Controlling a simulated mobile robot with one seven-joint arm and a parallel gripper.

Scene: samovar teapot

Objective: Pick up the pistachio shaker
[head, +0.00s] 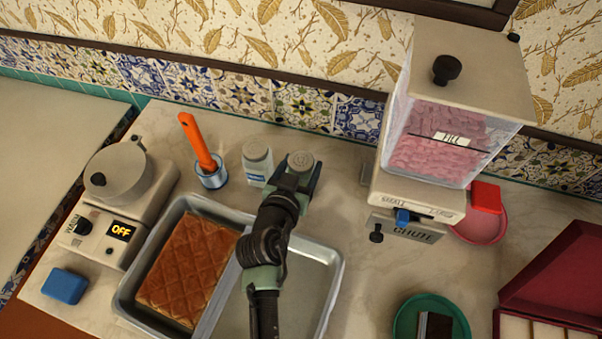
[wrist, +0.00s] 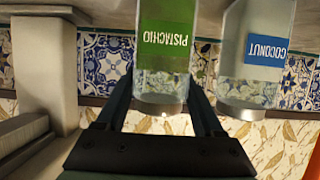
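The pistachio shaker (wrist: 162,50) has a green label and clear glass and appears upside down in the wrist view. Its pale round lid (head: 301,160) shows in the head view beyond my gripper (head: 297,178). In the wrist view my gripper (wrist: 162,85) has one finger on each side of this shaker, with the tips close to its sides. I cannot tell whether they press on it. The coconut shaker (wrist: 258,50), with a blue label, stands beside it; in the head view it (head: 257,162) is just left. The pistachio shaker's lower part is hidden in the head view.
A metal tray (head: 335,275) holding a brown scored slab (head: 190,268) lies under my arm. A blue cup (head: 211,178) with an orange-handled tool stands left of the shakers. A dispenser (head: 440,130) with pink contents stands right. Tiled wall (head: 300,105) is close behind.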

